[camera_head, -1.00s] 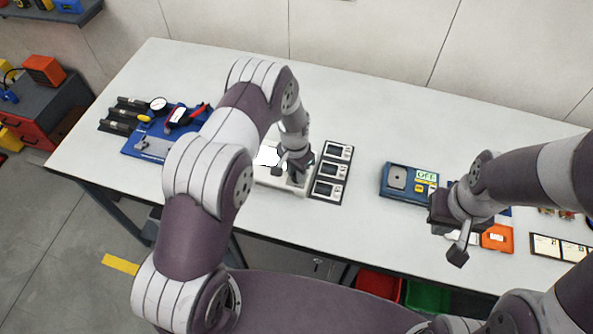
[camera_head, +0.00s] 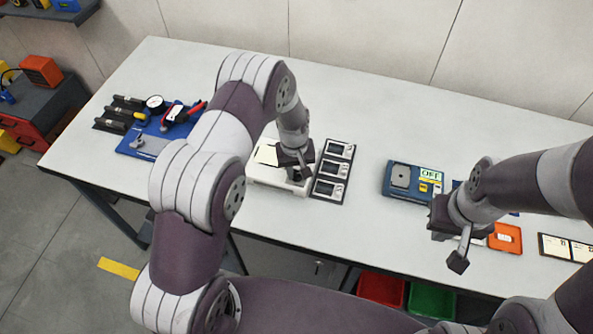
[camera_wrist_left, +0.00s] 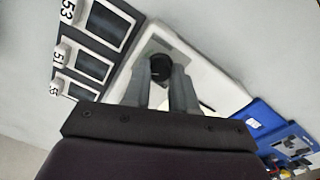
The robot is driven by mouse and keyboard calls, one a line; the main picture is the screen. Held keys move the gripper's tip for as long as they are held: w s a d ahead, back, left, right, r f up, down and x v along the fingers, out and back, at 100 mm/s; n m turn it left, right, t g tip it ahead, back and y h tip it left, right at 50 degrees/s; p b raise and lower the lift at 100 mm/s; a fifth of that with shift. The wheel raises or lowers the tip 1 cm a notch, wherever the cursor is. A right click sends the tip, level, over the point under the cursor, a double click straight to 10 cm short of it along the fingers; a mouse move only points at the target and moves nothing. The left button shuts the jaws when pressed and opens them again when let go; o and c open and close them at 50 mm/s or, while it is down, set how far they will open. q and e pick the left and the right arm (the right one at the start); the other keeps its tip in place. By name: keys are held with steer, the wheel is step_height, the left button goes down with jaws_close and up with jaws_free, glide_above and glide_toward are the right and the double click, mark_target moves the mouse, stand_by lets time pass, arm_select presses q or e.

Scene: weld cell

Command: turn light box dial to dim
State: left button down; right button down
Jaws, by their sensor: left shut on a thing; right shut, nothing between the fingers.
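The light box (camera_head: 262,178) is a white case on the table, left of the middle in the head view; its top panel (camera_head: 265,154) is pale cream. In the left wrist view the light box (camera_wrist_left: 212,77) shows a black dial (camera_wrist_left: 160,68) on a grey plate. My left gripper (camera_head: 300,173) is over the box's right part; in the wrist view its two fingers (camera_wrist_left: 162,78) are shut on the dial from both sides. The dial's marking cannot be read. My right gripper (camera_head: 458,258) is shut and empty, above the table's front edge at right.
A dark panel with three small displays (camera_head: 332,171) lies close to the right of the light box. A blue mat with tools (camera_head: 150,145) lies at left. A blue device reading OFF (camera_head: 402,178) and an orange box (camera_head: 507,238) stand at right. The back middle table is clear.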

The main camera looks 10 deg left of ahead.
mark_target(296, 175)
arm_select(q)
steer(key=n+b, duration=0.1)
steer(key=n, duration=0.4)
steer(key=shift+w+n, duration=0.1)
steer(key=shift+n, duration=0.2)
steer(key=n+b, duration=0.1)
steer(key=n, duration=0.4)
steer(key=shift+n, duration=0.3)
steer(key=shift+r, duration=0.1)
steer(key=c, duration=0.9)
jaws_free()
steer(key=r+b, duration=0.1)
steer(key=r, duration=0.3)
steer(key=r+b, duration=0.1)
steer(key=r, duration=0.3)
steer(key=r+b, duration=0.1)
steer(key=r, duration=0.3)
steer(key=shift+s+r, duration=0.3)
steer(key=shift+s, duration=0.05)
